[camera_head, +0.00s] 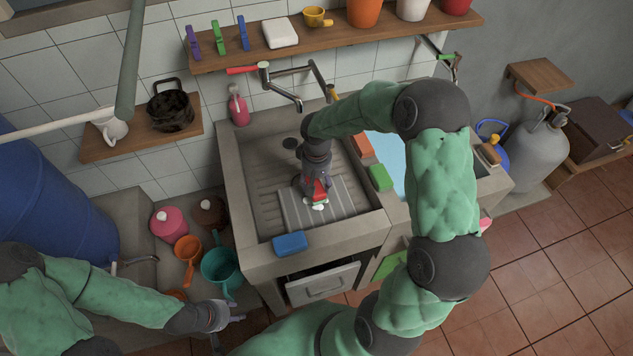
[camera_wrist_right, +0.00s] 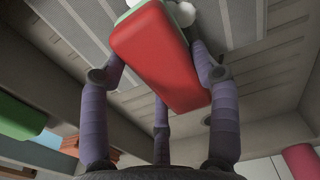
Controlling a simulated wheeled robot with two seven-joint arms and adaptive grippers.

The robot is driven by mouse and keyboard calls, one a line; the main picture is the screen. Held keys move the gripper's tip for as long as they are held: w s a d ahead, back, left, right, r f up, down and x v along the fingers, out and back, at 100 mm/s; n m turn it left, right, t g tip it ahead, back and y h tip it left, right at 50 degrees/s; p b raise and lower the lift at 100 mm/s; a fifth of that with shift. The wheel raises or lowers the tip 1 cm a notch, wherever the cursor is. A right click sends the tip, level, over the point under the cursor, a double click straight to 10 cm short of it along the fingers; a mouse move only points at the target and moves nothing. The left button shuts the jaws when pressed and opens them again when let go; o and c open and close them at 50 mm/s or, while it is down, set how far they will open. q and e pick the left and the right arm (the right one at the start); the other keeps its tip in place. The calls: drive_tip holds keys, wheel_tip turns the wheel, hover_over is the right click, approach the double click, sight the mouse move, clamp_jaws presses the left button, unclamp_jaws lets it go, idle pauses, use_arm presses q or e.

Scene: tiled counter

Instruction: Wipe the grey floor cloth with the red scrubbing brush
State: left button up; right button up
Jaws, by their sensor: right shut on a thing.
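The red scrubbing brush (camera_head: 320,188) is in my right gripper (camera_head: 315,180), over the left basin of the counter. In the right wrist view the brush (camera_wrist_right: 158,62) fills the middle, with my purple fingers closed around it and white bristles at its far end. The grey striped floor cloth (camera_head: 343,203) lies flat on the ribbed basin floor under the brush. The bristle end looks at or just above the cloth; contact cannot be told. My left gripper (camera_head: 235,319) is low at the left, away from the cloth; its finger opening is unclear.
A blue sponge (camera_head: 289,243) lies on the basin's front rim. A green sponge (camera_head: 381,177) and an orange block (camera_head: 362,146) sit on the divider beside the water basin (camera_head: 384,150). A tap (camera_head: 281,85) overhangs the back. A teal bucket (camera_head: 220,266) stands near my left gripper.

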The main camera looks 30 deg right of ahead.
drive_tip(key=shift+r+p, duration=1.45)
drive_tip(key=shift+r, duration=0.9)
drive_tip(key=shift+r+p, duration=1.1)
drive_tip(key=shift+r, duration=0.45)
drive_tip(key=shift+f, duration=0.1)
